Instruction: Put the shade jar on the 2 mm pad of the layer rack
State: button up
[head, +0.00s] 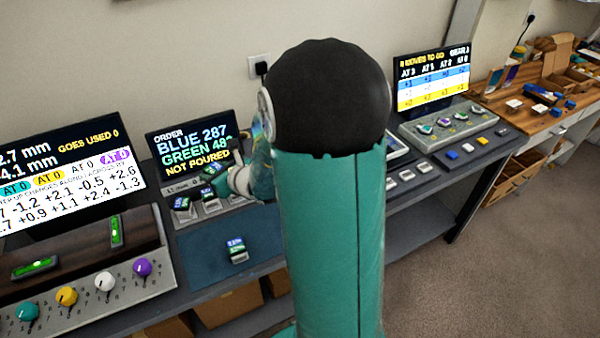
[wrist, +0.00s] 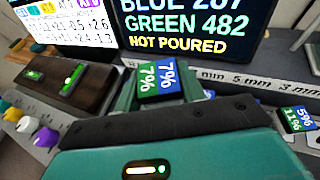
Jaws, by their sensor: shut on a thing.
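My gripper (wrist: 158,92) is shut on a shade jar (wrist: 160,76) with a blue and green top marked 7% and 7%. The jar is between its teal fingers, in front of the order screen. In the head view my gripper (head: 240,180) is at the layer rack (head: 180,190), partly hidden by my arm. The rack's label strip (wrist: 250,84) shows 5 mm and 3 mm in the wrist view; I cannot make out the 2 mm pad. Other jars stand on the rack, one at left (head: 183,206) and one beside it (head: 210,201). Another jar (head: 236,248) stands on the blue mat.
The order screen (head: 192,140) stands behind the rack and reads NOT POURED. At left are a board with green levels (head: 116,230) and several coloured knobs (head: 67,296). The blue mat (head: 200,262) has free room. A second console (head: 450,125) stands at right.

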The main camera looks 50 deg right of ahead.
jog(key=s+d+m+h, duration=0.2)
jog(key=s+d+h, duration=0.1)
jog(key=s+d, duration=0.8)
jog(key=s+d+m+h, duration=0.25)
jog(key=s+d, duration=0.35)
jog(key=d, duration=0.9)
jog(key=shift+m+g, duration=0.25)
jog(key=shift+g, duration=0.15)
jog(key=f+x, duration=0.1)
jog(key=x, duration=0.4)
jog(key=a+f+x, duration=0.1)
jog(key=x, duration=0.4)
jog(key=a+x, duration=0.1)
jog(key=x, duration=0.4)
jog(key=shift+s+f, duration=0.35)
jog(key=shift+f, duration=0.05)
jog(key=shift+w+f, duration=0.15)
jog(key=shift+f, duration=0.75)
jog(key=shift+w+f, duration=0.15)
jog(key=shift+f, duration=0.8)
jog(key=shift+d+f, duration=0.1)
jog(key=o, duration=0.8)
jog(key=shift+f, duration=0.1)
jog(key=shift+c, duration=0.2)
